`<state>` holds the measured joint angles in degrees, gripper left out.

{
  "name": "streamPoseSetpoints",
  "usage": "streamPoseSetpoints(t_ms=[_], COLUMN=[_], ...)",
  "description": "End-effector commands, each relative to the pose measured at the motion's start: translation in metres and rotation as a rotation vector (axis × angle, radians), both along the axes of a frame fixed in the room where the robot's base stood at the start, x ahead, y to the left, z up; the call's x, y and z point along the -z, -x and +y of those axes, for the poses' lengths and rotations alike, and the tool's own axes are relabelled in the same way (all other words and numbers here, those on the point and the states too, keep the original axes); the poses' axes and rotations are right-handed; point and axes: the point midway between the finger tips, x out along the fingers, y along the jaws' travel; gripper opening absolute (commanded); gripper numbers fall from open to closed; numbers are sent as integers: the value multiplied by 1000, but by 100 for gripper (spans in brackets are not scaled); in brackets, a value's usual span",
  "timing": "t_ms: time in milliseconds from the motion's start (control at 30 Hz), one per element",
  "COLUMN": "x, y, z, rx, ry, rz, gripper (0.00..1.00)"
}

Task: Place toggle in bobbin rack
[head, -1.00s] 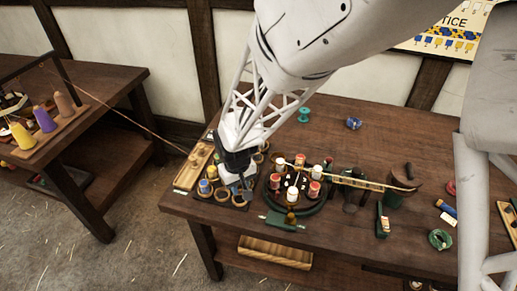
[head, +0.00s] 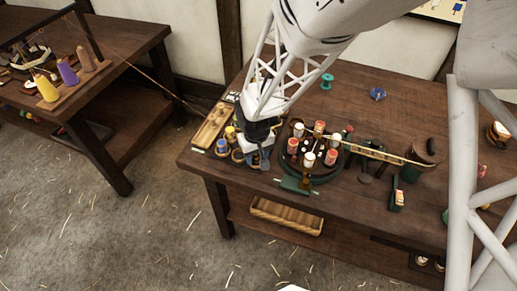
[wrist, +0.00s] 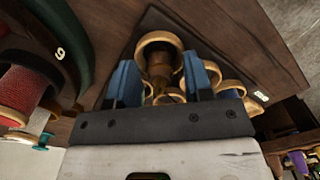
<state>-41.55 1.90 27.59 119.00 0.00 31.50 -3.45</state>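The bobbin rack (head: 224,153) is a dark board with several pale wooden rings at the table's left end. Some rings hold blue and yellow bobbins (head: 230,133). In the wrist view the rings (wrist: 229,86) lie around and beyond my fingers. My gripper (head: 264,164) is low over the rack's right side. Its two blue fingers (wrist: 160,80) stand apart, with space visible between them. A brown turned wooden piece (wrist: 161,66), perhaps the toggle, shows between the fingers at a ring; I cannot tell how deep it sits. The arm hides part of the rack in the head view.
A round green carousel (head: 333,171) with red and white bobbins stands just right of my gripper. A wooden tray (head: 212,126) lies to the rack's left. A teal spool (head: 327,81) and a blue item (head: 377,94) lie farther back, with bare table around them.

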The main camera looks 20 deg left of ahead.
Motion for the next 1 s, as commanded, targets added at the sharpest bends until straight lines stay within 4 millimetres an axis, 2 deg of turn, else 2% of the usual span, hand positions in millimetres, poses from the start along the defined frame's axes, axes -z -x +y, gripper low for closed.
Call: streamPoseSetpoints(t_ms=[367, 567, 767, 1000], x=[-2, -12, -35, -74], y=[0, 0, 0, 0], z=[0, 0, 0, 0], rx=[0, 0, 0, 0], ry=[0, -1, -1, -1], rz=[0, -1, -1, -1], gripper=[49, 49, 49, 49])
